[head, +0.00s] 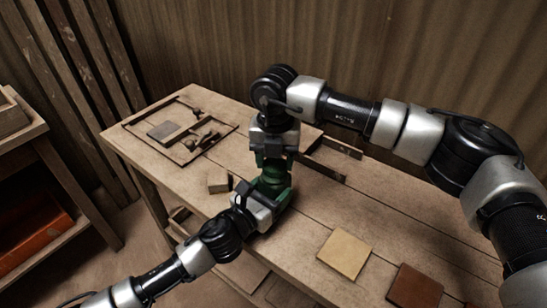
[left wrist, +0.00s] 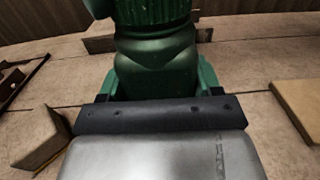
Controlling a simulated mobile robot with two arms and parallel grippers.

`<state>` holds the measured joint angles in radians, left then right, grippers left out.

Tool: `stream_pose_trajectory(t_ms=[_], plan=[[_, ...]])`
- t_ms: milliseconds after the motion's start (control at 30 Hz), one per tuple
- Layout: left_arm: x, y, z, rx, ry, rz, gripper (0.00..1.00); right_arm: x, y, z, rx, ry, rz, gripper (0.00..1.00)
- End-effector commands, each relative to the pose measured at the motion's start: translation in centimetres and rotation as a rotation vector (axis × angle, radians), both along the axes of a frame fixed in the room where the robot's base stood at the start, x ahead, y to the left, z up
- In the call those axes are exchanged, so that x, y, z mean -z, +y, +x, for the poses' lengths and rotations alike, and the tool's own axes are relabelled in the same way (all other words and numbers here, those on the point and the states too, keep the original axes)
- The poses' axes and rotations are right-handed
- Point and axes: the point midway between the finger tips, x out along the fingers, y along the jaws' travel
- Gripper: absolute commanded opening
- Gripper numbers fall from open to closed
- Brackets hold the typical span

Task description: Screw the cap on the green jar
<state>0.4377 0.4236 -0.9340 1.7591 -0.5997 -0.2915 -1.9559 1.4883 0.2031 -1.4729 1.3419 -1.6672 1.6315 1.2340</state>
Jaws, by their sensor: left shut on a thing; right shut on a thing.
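The green jar (head: 271,182) stands upright on the workbench. In the left wrist view the jar's smooth body (left wrist: 157,68) fills the middle, with a ribbed green cap (left wrist: 155,12) at the top of the picture, sitting over its neck. My left gripper (head: 268,194) is shut on the jar body from the lower left, its fingers on both sides. My right gripper (head: 273,160) points down from above and is shut on the cap, directly over the jar. The fingers hide most of the cap in the head view, and whether it is fully seated cannot be told.
A framed press (head: 182,131) with a grey tile lies at the bench's far left. A small wooden block (head: 218,181) is left of the jar. A tan tile (head: 344,254) and a brown tile (head: 414,287) lie at the front right. A dark metal bar lies behind the jar.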

Motion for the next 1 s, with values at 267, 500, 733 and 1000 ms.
stream_pose_trajectory(t_ms=[267, 500, 733, 1000], plan=[[0.04, -0.01, -0.03, 0.001, 0.001, 0.001, 0.0, -0.03, -0.43, -0.06, 0.601, -0.001, 0.0, 0.31], [0.05, -0.01, -0.03, 0.001, 0.001, 0.001, 0.0, 0.02, -0.58, -0.33, 1.104, -0.001, 0.0, 0.31], [0.05, -0.01, -0.03, 0.001, 0.001, 0.0, 0.0, 0.02, -0.61, -0.42, 1.314, -0.002, 0.001, 0.31], [0.06, -0.01, -0.04, 0.001, 0.001, 0.0, 0.0, 0.05, -0.58, -0.45, 1.311, -0.001, 0.0, 0.78]])
